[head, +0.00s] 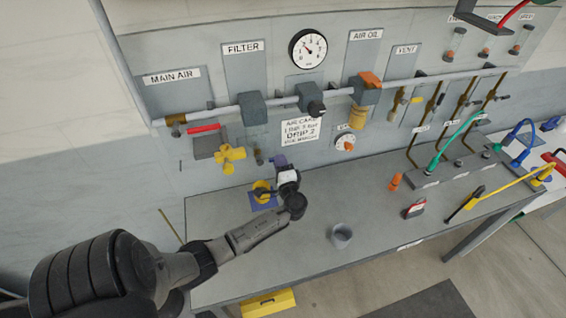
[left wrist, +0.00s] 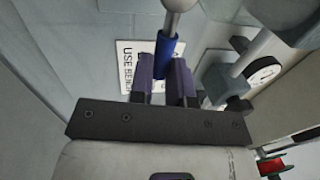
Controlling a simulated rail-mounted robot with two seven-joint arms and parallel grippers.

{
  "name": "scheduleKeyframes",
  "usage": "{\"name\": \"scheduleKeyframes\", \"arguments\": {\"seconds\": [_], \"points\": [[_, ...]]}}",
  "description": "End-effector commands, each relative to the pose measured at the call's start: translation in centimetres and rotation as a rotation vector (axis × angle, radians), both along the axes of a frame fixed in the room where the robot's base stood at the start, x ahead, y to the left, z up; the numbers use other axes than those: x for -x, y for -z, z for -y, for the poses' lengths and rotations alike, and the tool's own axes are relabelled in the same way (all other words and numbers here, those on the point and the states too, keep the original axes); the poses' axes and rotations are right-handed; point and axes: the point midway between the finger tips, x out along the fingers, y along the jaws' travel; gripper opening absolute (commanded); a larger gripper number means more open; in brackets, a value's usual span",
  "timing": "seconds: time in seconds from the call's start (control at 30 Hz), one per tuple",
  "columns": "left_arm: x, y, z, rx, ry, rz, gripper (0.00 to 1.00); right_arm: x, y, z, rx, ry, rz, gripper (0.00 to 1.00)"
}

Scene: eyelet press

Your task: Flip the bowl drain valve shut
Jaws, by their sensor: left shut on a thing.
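My left gripper (head: 279,161) is low in front of the wall panel, under the filter section. In the left wrist view its two purple fingers (left wrist: 166,75) are shut on a blue-sleeved lever (left wrist: 168,50). The lever runs up to a round metal piece (left wrist: 178,5) at the top edge; I take it for the bowl drain valve handle. In the head view the blue lever is hidden. My right gripper is out of view.
A grey cup (head: 341,235) stands on the bench (head: 300,255). The bench middle is mostly clear. Hoses lie at right.

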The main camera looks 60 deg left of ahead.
Motion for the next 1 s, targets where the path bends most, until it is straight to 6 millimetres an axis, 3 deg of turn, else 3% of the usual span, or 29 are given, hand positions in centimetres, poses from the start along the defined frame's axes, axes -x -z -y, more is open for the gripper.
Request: {"name": "scheduleKeyframes", "arguments": {"seconds": [0.17, 0.2, 0.47, 0.77, 1.0], "points": [[0.0, 0.1, 0.0, -0.001, 0.000, -0.004, 0.00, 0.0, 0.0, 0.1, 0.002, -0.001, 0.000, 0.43], [0.0, 0.1, 0.0, -0.001, 0.000, -0.004, 0.19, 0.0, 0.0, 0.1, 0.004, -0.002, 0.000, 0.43], [0.0, 0.1, 0.0, 0.000, 0.001, -0.002, 0.43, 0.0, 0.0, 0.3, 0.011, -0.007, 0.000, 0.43], [0.0, 0.2, 0.4, 0.001, 0.002, -0.002, 0.43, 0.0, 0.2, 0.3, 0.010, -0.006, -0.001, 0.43], [0.6, 1.2, 3.8, 0.003, 0.003, -0.001, 0.43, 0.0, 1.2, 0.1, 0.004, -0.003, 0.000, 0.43]]}}
